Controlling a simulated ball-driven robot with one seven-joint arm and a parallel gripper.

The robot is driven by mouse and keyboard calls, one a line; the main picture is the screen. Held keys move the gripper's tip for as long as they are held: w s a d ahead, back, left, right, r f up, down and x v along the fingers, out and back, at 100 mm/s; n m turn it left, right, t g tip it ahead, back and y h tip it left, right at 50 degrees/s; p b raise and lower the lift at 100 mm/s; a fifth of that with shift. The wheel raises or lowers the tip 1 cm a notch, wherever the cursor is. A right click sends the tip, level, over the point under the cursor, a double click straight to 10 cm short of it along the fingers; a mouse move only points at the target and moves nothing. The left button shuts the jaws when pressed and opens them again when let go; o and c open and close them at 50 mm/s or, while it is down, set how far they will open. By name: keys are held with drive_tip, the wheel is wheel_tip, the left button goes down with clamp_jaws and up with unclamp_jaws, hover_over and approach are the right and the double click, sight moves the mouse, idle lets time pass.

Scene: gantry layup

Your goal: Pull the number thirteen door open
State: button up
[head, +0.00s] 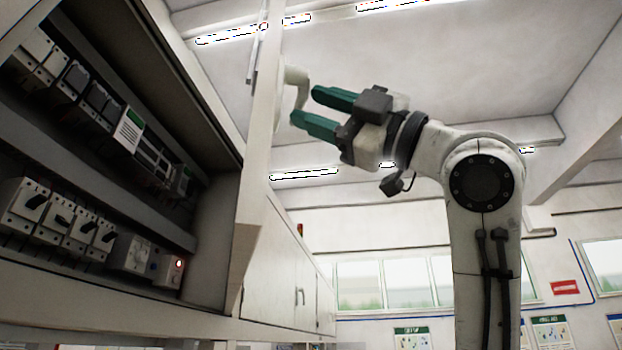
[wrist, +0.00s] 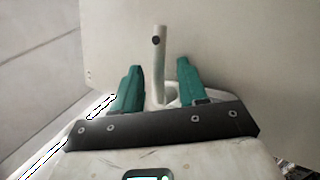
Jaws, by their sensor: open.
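A pale cabinet door (head: 258,130) stands swung out from an open cabinet, seen nearly edge-on in the head view. Its face (wrist: 240,60) fills much of the wrist view. No number is readable on it. A pale bar handle (head: 296,76) sticks out from the door's outer face. My gripper (head: 308,105) is open, its green fingers pointing at the door beside the handle. In the wrist view the handle (wrist: 160,60) shows between the two spread fingers, with a gap on each side. Whether a finger touches it cannot be told.
The open cabinet (head: 212,230) at left holds rows of breakers (head: 60,220) and a lit red indicator (head: 179,264). Further closed doors (head: 275,265) with a handle (head: 298,296) lie beyond. Windows (head: 385,284) and posters line the back wall. The space right of the door looks free.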

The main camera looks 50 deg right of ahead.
drive_tip(key=b+v, duration=0.2)
drive_tip(key=v, duration=0.7)
drive_tip(key=shift+b, duration=0.4)
drive_tip(key=shift+o, duration=0.3)
